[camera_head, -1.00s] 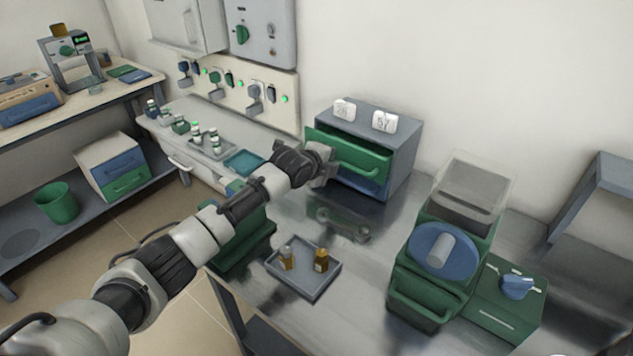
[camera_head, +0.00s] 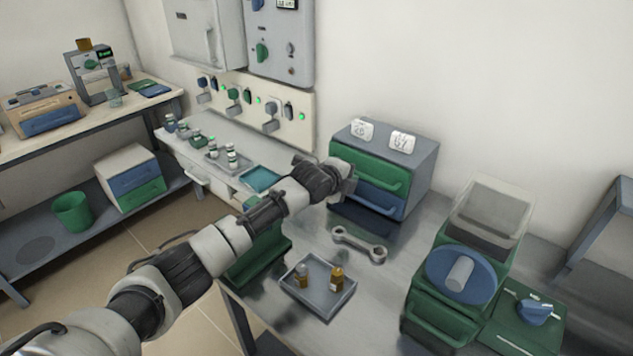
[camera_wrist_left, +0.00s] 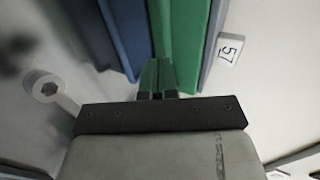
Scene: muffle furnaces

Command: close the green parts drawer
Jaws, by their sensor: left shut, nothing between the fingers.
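The green parts drawer (camera_head: 370,169) is the upper drawer of a small grey cabinet (camera_head: 418,165). Its front looks flush or nearly flush with the cabinet, and no interior shows. The blue drawer (camera_head: 376,196) sits below it. My left gripper (camera_head: 350,180) is at the left end of the drawer fronts, partly covering them. In the left wrist view, my left gripper (camera_wrist_left: 157,93) is shut and empty, pointing at the green drawer front (camera_wrist_left: 188,40). Its tips look close to or against it; contact is unclear. My right gripper is not in view.
A wrench (camera_head: 358,244) lies on the metal bench in front of the cabinet. A grey tray (camera_head: 318,312) with two small amber bottles is nearer. A green machine with a blue dial (camera_head: 450,285) stands on the right. Two white numbered tags (camera_head: 402,142) are on the cabinet top.

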